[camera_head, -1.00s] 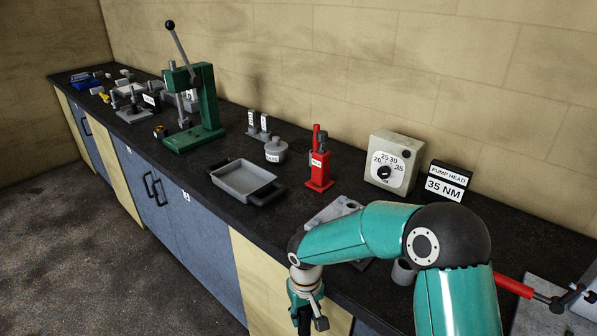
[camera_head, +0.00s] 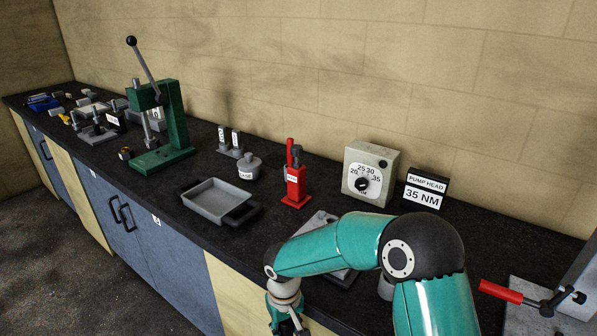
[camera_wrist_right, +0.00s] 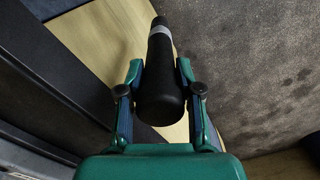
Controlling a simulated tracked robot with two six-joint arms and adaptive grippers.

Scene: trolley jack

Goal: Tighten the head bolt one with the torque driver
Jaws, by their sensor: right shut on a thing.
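My right gripper (camera_wrist_right: 160,82) is shut on a black cylindrical tool with a grey band, which looks like the torque driver (camera_wrist_right: 160,95). In the right wrist view the tool points away over the pale cabinet front and the floor. In the head view my right gripper hangs at the bottom edge, in front of the bench, mostly cut off. A grey metal block (camera_head: 318,222), perhaps the pump head, lies on the bench, largely covered by my right arm. Its bolts cannot be made out. A sign (camera_head: 425,190) reads "PUMP HEAD 35 NM". My left gripper is out of view.
A dial box (camera_head: 367,174) stands left of the sign. A red pump unit (camera_head: 295,185), a lidded pot (camera_head: 249,168), a grey tray (camera_head: 215,200) and a green press (camera_head: 165,130) stand further left. A red-handled lever (camera_head: 502,291) lies at the right. A grey cylinder (camera_head: 386,288) is partly hidden by my arm.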

